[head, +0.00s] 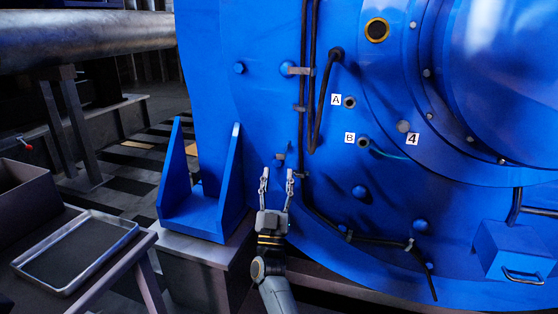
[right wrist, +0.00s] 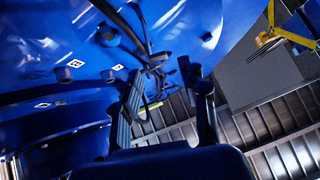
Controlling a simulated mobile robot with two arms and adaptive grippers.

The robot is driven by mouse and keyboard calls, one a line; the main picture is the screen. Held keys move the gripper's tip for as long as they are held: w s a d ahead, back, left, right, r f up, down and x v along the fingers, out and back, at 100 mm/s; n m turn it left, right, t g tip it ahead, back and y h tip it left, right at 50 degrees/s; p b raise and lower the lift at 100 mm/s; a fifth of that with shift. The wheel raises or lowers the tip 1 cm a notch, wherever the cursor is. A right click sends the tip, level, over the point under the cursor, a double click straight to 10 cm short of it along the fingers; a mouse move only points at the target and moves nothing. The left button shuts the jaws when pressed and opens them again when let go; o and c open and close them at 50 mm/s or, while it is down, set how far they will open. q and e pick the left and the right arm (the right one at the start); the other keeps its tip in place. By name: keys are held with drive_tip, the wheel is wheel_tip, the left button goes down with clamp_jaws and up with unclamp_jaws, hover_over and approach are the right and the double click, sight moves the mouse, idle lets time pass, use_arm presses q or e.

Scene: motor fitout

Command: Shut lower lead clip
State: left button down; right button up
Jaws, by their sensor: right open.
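The blue motor housing (head: 265,110) fills the head view. A black lead (head: 301,140) runs down its face. A small lower lead clip (head: 281,156) sits just left of the lead, and part of it sticks up; it looks open, but it is too small to be sure. My right gripper (head: 277,176) is open and empty, pointing up just below this clip, with its fingers spread. In the right wrist view the open fingers (right wrist: 161,88) frame the lead and clip area, which is dark and partly hidden. My left gripper is not in view.
Upper clips (head: 297,71) hold the lead higher up. Terminals A (head: 350,102) and B (head: 363,142) are to the right. A blue bracket (head: 200,210) stands close left of my right gripper. A metal tray (head: 75,250) lies at the lower left.

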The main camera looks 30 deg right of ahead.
sight(280, 157)
drive_tip(key=b+x, duration=0.1)
drive_tip(key=x, duration=0.5)
drive_tip(key=shift+w+d+r+b, duration=0.2)
drive_tip(key=shift+r+b, duration=0.05)
drive_tip(key=shift+b, duration=0.15)
